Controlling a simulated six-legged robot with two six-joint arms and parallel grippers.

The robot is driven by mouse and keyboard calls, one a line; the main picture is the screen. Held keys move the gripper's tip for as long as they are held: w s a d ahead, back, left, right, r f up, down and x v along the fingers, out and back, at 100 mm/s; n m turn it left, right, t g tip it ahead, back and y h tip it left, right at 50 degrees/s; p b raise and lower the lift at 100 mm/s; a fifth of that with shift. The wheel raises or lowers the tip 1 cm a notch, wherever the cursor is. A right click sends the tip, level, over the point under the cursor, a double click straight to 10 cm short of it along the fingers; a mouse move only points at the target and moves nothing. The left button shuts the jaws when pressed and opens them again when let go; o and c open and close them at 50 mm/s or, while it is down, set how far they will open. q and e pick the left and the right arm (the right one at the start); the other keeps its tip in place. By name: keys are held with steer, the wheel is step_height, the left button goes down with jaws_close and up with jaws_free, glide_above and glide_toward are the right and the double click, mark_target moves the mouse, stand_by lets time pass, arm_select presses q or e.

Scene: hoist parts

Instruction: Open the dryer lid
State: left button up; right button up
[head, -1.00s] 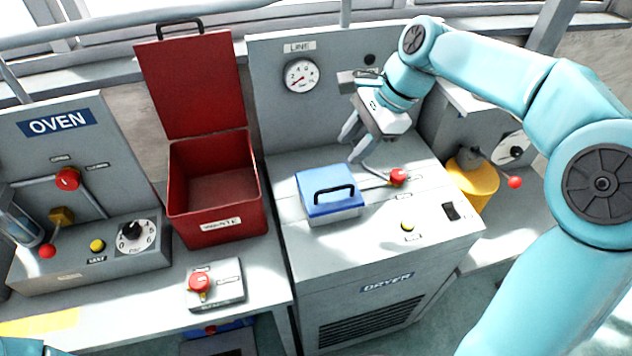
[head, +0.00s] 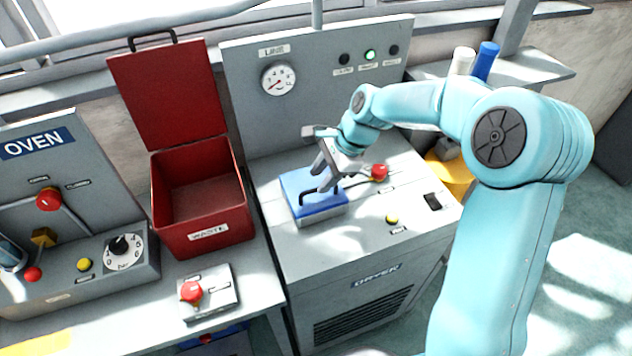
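The dryer (head: 345,262) is the grey cabinet in the middle of the head view. Its blue lid (head: 300,184) lies shut on top and has a dark handle (head: 338,190). My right gripper (head: 322,178) points down over the lid, right by the handle. Its two fingers show a gap between them, so it is open. The fingers cover part of the lid and handle, and I cannot tell whether they touch the handle. My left gripper is out of view.
A red waste bin (head: 200,238) with its lid raised stands left of the dryer. A red knob (head: 379,172) and a yellow button (head: 391,219) sit on the dryer top, right of the lid. The oven panel (head: 40,150) is at far left. A small switch box (head: 208,291) lies in front of the bin.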

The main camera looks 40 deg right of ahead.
mark_target(312, 189)
steer(key=shift+x, duration=1.7)
jaws_close()
steer(key=shift+r, duration=0.15)
